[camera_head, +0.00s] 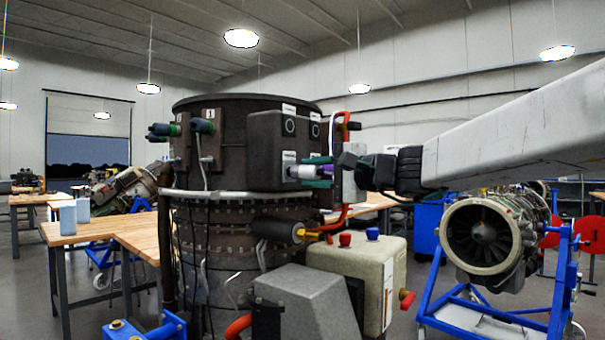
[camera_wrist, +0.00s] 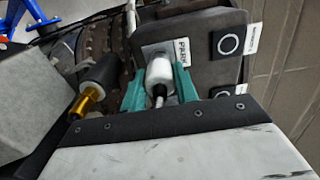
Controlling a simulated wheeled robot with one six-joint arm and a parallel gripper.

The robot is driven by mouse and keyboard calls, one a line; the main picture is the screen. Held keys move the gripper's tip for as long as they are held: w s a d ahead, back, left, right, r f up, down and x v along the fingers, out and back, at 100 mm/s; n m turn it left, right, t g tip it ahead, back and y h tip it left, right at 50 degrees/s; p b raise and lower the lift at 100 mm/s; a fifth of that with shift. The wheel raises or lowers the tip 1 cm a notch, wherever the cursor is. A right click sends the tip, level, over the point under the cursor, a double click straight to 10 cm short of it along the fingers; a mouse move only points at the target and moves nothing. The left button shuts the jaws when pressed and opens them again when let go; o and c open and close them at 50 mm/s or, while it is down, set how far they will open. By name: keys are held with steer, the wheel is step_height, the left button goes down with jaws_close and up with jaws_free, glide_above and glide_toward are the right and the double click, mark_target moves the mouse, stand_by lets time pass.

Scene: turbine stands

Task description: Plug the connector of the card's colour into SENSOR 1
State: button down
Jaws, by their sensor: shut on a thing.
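My gripper (camera_head: 318,172) has teal fingers and is shut on a white connector (camera_wrist: 159,74). A panel labelled 1 (camera_head: 210,114) is on the turbine's left side. No coloured card can be made out.
A black cylinder with a brass end (camera_head: 277,229) juts out below my gripper. A beige box with red and blue knobs (camera_head: 358,270) stands in front.

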steer(key=shift+d, duration=0.2)
steer(key=shift+v, duration=1.45)
step_height(320, 180, up, 10)
steer(key=n, duration=0.5)
glide_above(318, 172)
steer(key=shift+s+d, duration=0.2)
steer(key=shift+d, duration=0.05)
steer(key=shift+x, duration=0.75)
stand_by(0.8)
